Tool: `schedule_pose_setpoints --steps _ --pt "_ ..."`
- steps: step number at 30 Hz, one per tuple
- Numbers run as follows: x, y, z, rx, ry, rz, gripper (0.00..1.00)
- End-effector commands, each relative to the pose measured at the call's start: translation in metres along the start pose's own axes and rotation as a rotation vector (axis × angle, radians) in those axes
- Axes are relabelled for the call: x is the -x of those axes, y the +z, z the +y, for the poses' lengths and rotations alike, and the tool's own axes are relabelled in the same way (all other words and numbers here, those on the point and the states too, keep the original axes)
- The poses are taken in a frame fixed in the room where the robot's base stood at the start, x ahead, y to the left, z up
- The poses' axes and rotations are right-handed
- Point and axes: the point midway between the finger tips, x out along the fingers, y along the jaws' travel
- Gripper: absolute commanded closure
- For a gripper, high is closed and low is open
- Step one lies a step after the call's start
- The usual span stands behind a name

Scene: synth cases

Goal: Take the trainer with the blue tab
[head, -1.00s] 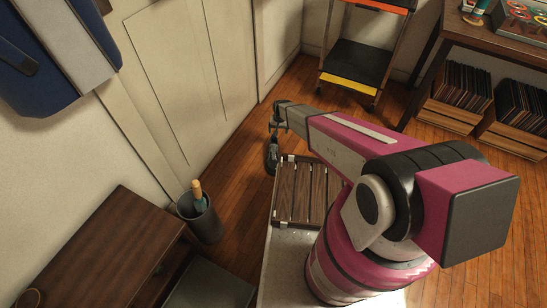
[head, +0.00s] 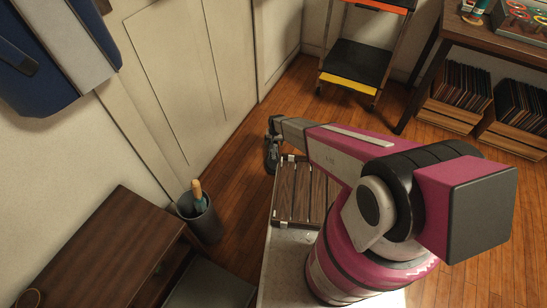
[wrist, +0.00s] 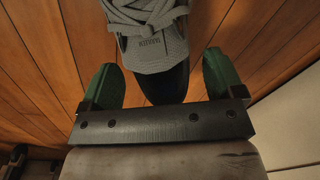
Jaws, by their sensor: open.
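A grey trainer (wrist: 150,35) with grey laces and a dark lower end is in the wrist view, against the wooden floor. It also shows small and dark in the head view (head: 271,158), just below the end of my arm. My gripper (wrist: 160,62) is open, with one green finger on each side of the trainer's dark end. I cannot tell whether the fingers touch it. My gripper also shows in the head view (head: 274,130), partly hidden by the arm. No blue tab is visible on the part of the trainer that shows.
A brown slatted rack (head: 306,190) is beside the trainer, partly behind my arm. A trolley (head: 355,62) and record crates (head: 450,108) are at the back. Wooden floor (head: 240,175) is clear near the door.

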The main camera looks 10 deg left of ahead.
Motion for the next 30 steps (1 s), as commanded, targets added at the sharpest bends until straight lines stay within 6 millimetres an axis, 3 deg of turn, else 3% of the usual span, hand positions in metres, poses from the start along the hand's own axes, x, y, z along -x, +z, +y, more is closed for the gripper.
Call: schedule_pose_setpoints --steps 3,10,11,16,17,30 --pt "-0.015 -0.001 0.000 0.000 0.000 0.000 0.13" --pt "-0.016 0.000 0.000 0.000 0.000 0.001 0.13" --pt "-0.016 0.000 0.000 0.000 0.000 0.000 0.19" --pt "-0.016 0.000 0.000 0.000 0.000 0.000 0.75" --pt "-0.016 0.000 0.000 0.000 0.000 0.000 0.79" --pt "-0.006 0.001 0.000 0.000 0.000 0.000 0.79"
